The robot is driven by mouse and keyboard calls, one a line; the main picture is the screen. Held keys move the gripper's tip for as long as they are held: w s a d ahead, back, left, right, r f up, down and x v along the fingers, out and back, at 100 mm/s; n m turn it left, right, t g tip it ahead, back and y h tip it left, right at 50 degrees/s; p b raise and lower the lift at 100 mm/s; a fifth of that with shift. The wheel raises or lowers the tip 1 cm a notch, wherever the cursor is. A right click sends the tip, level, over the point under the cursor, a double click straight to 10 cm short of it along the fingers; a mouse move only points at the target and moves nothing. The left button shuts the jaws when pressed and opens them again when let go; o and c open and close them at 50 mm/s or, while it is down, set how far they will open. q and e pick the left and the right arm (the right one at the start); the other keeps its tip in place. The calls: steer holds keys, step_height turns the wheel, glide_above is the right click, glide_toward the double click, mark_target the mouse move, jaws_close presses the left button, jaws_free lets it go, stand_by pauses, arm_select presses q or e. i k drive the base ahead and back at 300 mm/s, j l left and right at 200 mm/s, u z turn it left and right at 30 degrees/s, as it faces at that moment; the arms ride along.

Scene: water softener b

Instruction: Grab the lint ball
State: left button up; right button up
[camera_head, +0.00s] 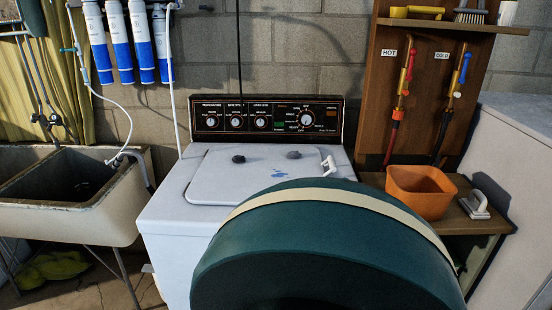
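Two small dark lumps lie on the white lid of the washing machine (215,180). One is a near-black lump (238,159) on the left. The other is a grey lump (293,155) to its right, close to the control panel. Either could be the lint ball; they are too small to tell for sure. Neither of my grippers is in view, so nothing is seen touching the lumps.
A large dark green rounded shape with a cream band (340,195) hides the washer's front; I cannot tell what it is. A white handle (328,166) stands on the lid's right. An orange bin (420,191) sits right, a stone sink (70,200) left.

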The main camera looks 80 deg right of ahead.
mark_target(237, 159)
steer(key=z, duration=2.2)
